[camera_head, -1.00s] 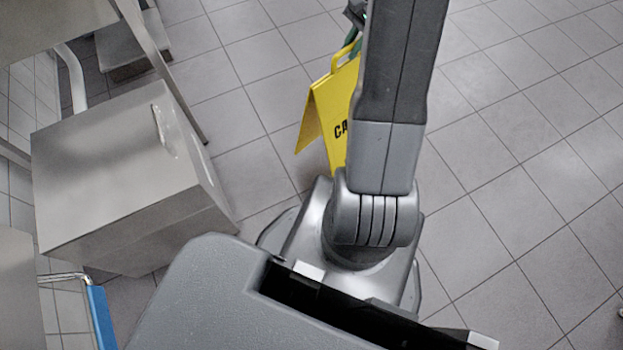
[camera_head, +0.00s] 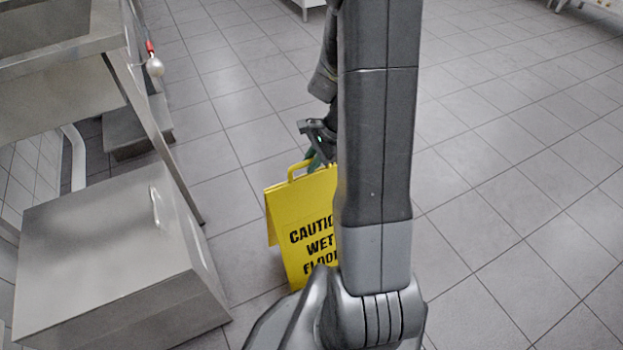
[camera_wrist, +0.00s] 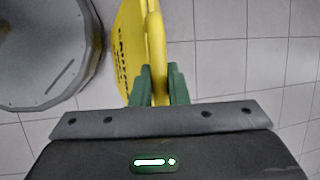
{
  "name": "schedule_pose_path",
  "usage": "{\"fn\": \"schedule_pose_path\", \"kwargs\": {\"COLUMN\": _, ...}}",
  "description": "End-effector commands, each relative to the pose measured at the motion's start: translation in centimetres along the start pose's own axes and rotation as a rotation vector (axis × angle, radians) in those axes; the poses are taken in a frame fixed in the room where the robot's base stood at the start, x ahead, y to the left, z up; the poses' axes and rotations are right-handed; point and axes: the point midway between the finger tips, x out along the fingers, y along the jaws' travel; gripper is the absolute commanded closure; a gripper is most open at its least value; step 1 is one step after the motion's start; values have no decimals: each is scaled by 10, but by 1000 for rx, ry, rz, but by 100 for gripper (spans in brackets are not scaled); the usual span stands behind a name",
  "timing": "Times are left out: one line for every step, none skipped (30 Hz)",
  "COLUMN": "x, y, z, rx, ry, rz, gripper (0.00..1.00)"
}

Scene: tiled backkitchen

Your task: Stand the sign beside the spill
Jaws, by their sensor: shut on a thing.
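The yellow caution sign (camera_head: 300,228) hangs from my gripper in the head view, its printed face reading "CAUTION WET FLOOR" partly hidden by my arm. My gripper (camera_head: 315,160) is shut on the sign's top handle. In the wrist view the green fingers of my gripper (camera_wrist: 158,92) close around the yellow handle, and the sign (camera_wrist: 133,45) stretches away beyond them. The sign looks roughly upright in the head view. I cannot tell whether its feet touch the floor. No spill shows in either view.
A steel box-shaped cabinet (camera_head: 110,262) stands at the left, with a steel table (camera_head: 60,50) and its leg behind it. The tiled floor (camera_head: 500,190) to the right of my arm is clear. White legs of furniture (camera_head: 306,6) show at the far top.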

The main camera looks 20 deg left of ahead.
Motion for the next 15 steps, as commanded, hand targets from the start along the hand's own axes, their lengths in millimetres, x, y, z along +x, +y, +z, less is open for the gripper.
{"fn": "schedule_pose_path", "kwargs": {"x": 4, "y": 0, "z": -2, "rx": -1, "ry": 0, "rz": -1, "gripper": 100}}
{"fn": "schedule_pose_path", "kwargs": {"x": 6, "y": 1, "z": -3, "rx": -1, "ry": 0, "rz": -1, "gripper": 100}}
{"fn": "schedule_pose_path", "kwargs": {"x": 10, "y": 2, "z": -4, "rx": -1, "ry": 0, "rz": 0, "gripper": 100}}
{"fn": "schedule_pose_path", "kwargs": {"x": 14, "y": 3, "z": -6, "rx": -1, "ry": 0, "rz": 1, "gripper": 100}}
{"fn": "schedule_pose_path", "kwargs": {"x": 18, "y": 4, "z": -8, "rx": 0, "ry": -1, "rz": 1, "gripper": 100}}
{"fn": "schedule_pose_path", "kwargs": {"x": 23, "y": 5, "z": -10, "rx": 0, "ry": 0, "rz": 1, "gripper": 100}}
{"fn": "schedule_pose_path", "kwargs": {"x": 27, "y": 6, "z": -12, "rx": 0, "ry": 0, "rz": 0, "gripper": 100}}
{"fn": "schedule_pose_path", "kwargs": {"x": 30, "y": 6, "z": -13, "rx": 0, "ry": 0, "rz": 0, "gripper": 100}}
{"fn": "schedule_pose_path", "kwargs": {"x": 33, "y": 7, "z": -14, "rx": -1, "ry": 0, "rz": 0, "gripper": 100}}
{"fn": "schedule_pose_path", "kwargs": {"x": 34, "y": 7, "z": -14, "rx": -1, "ry": 0, "rz": 0, "gripper": 100}}
{"fn": "schedule_pose_path", "kwargs": {"x": 34, "y": 7, "z": -14, "rx": -1, "ry": 0, "rz": -1, "gripper": 100}}
{"fn": "schedule_pose_path", "kwargs": {"x": 33, "y": 7, "z": -14, "rx": -2, "ry": 0, "rz": -1, "gripper": 100}}
{"fn": "schedule_pose_path", "kwargs": {"x": 33, "y": 7, "z": -14, "rx": -2, "ry": 0, "rz": -1, "gripper": 100}}
{"fn": "schedule_pose_path", "kwargs": {"x": 33, "y": 6, "z": -14, "rx": -2, "ry": 0, "rz": -1, "gripper": 100}}
{"fn": "schedule_pose_path", "kwargs": {"x": 33, "y": 6, "z": -14, "rx": -2, "ry": 0, "rz": -1, "gripper": 100}}
